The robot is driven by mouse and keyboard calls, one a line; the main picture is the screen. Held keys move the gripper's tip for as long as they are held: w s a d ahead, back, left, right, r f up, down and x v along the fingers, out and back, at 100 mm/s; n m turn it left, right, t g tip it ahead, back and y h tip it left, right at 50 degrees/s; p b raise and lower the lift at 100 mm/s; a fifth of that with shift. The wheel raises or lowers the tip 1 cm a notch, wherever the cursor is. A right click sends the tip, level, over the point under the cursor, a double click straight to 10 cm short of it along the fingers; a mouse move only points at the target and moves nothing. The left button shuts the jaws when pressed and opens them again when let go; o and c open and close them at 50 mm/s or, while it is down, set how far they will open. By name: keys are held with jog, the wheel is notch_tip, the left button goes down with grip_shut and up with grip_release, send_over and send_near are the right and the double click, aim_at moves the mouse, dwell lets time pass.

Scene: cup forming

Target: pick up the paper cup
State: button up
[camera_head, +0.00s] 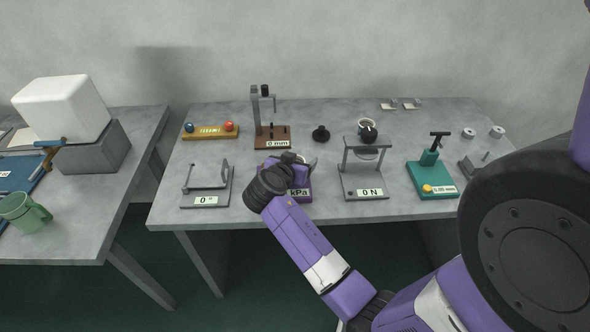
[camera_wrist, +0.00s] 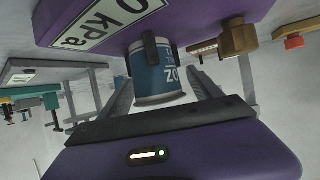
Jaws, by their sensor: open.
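A blue cup with a pale rim and white lettering (camera_wrist: 158,76), which looks like the paper cup, sits against a purple kPa device (camera_wrist: 205,22) in the wrist view. A dark clip on the device overlaps the cup's side. My gripper (camera_wrist: 156,88) is open, with one finger on each side of the cup and visible gaps between. In the head view my gripper (camera_head: 298,160) is over the purple device (camera_head: 299,194) and hides most of it. I cannot make out the blue cup there.
A 0 mm stand (camera_head: 271,130) is behind, a 0° fixture (camera_head: 207,186) left, and a green tool (camera_head: 431,180) farther right. The table's front edge is close.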

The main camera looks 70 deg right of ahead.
jog(key=c, duration=1.4)
jog(key=shift+r, duration=0.15)
